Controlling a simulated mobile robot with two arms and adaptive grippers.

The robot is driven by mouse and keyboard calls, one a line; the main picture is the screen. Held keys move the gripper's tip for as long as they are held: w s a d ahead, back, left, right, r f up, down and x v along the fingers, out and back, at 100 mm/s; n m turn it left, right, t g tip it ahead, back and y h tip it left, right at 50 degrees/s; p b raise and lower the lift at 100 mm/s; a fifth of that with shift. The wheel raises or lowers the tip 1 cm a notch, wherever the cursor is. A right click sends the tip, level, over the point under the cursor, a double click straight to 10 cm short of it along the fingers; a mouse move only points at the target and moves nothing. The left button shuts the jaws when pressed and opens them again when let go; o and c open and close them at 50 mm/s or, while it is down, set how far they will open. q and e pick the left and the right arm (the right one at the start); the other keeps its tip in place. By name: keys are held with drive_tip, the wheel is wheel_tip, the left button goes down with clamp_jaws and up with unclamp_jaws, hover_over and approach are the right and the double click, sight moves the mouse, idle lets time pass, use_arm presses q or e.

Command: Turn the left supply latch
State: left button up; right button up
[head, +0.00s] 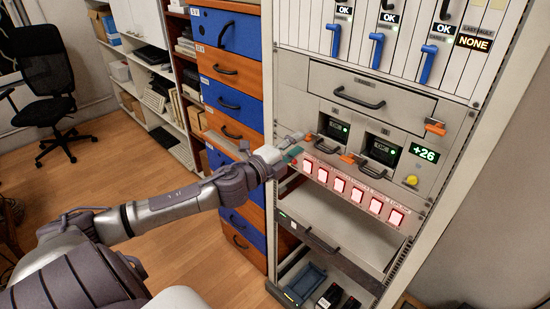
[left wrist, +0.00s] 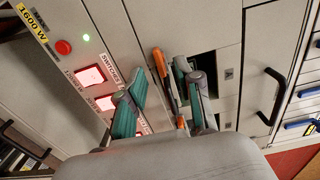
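An orange latch (head: 325,148) shows at the left supply's lower edge, just right of my left gripper (head: 291,148). In the left wrist view an orange latch (left wrist: 163,72) stands between the parted, teal-padded fingers of my left gripper (left wrist: 166,88). It lies nearer the right finger; I cannot tell whether they touch. My right gripper is not in view.
A row of red-lit switches (head: 338,185) runs just below the supplies. A drawer with a dark handle (head: 358,96) is above them. Another orange latch (head: 435,127) is at the right. Blue and orange drawers (head: 232,100) stand left of the rack.

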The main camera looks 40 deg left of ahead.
use_arm(q)
drive_tip(key=s, duration=0.9)
drive_tip(key=shift+a, duration=0.3)
